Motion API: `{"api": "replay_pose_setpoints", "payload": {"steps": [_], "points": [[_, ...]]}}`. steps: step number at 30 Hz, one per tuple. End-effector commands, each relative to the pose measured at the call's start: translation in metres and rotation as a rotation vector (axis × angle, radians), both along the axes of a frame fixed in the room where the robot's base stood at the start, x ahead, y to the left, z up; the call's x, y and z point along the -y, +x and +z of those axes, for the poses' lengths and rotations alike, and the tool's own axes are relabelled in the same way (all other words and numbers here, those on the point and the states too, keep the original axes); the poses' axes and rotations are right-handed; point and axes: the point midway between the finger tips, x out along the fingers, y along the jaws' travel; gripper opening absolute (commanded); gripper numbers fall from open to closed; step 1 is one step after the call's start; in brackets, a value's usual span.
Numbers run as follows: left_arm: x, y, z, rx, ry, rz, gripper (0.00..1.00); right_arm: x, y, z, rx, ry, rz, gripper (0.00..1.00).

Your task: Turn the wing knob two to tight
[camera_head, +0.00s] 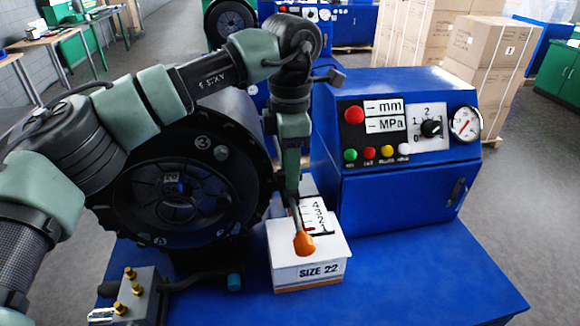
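My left gripper (293,195) points straight down from the arm, above the white box marked SIZE 22 (308,274). A thin lever with an orange end (304,243) shows just below its fingertips, in front of a scale with numbers (317,216). I cannot tell whether the fingers touch the lever or how far apart they are. No wing knob labelled two can be made out. A black rotary knob (431,128) sits on a white plate marked 0, 1, 2 on the blue control box. The black crimper head (176,193) is partly hidden behind my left arm. My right gripper is not in view.
The blue control box (402,209) carries colored buttons, a red button (354,115) and a gauge (465,124). A metal block with brass fittings (130,297) stands front left. The blue bench top (430,275) is clear at front right. Cartons (490,45) stand behind.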

Motion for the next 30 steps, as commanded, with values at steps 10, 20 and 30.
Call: {"api": "replay_pose_setpoints", "payload": {"steps": [10, 20, 30], "points": [[0.001, 0.000, 0.031, 0.003, 0.000, 0.001, 0.33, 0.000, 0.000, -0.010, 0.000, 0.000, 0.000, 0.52], [0.001, 0.000, 0.075, 0.000, 0.001, -0.001, 0.33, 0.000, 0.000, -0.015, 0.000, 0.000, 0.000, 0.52], [0.001, 0.000, 0.078, 0.000, 0.001, -0.001, 0.33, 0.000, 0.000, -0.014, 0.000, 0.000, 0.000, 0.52]]}}
